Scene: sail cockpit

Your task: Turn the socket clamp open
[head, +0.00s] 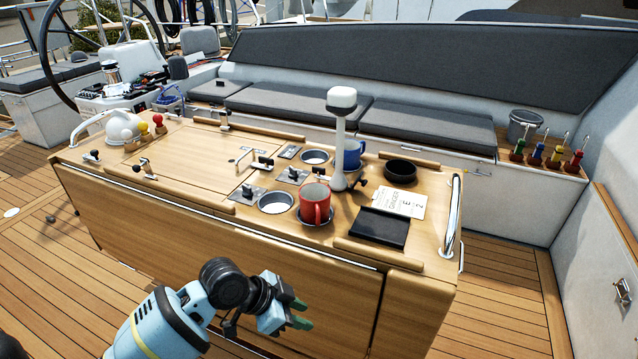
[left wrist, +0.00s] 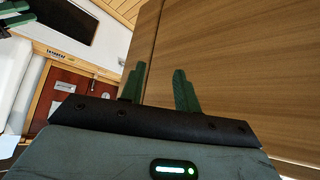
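A white pole with a rounded, dark-banded head (head: 341,140) stands upright on the wooden cockpit table. A small dark clamp handle (head: 359,183) sticks out at its foot, on the right side; whether it is turned open or closed is too small to tell. My left gripper (head: 300,313) is low in front of the table's front panel, well apart from the clamp. Its green fingers are spread and empty, as the left wrist view (left wrist: 160,75) also shows, with a wooden panel beyond them. The clamp is not seen in the left wrist view.
Near the pole stand a red mug (head: 315,203), a blue mug (head: 348,154), a black round bowl (head: 401,171), a white card (head: 398,201) and a dark tray (head: 379,227). A steel rail (head: 453,215) rises at the table's right end.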

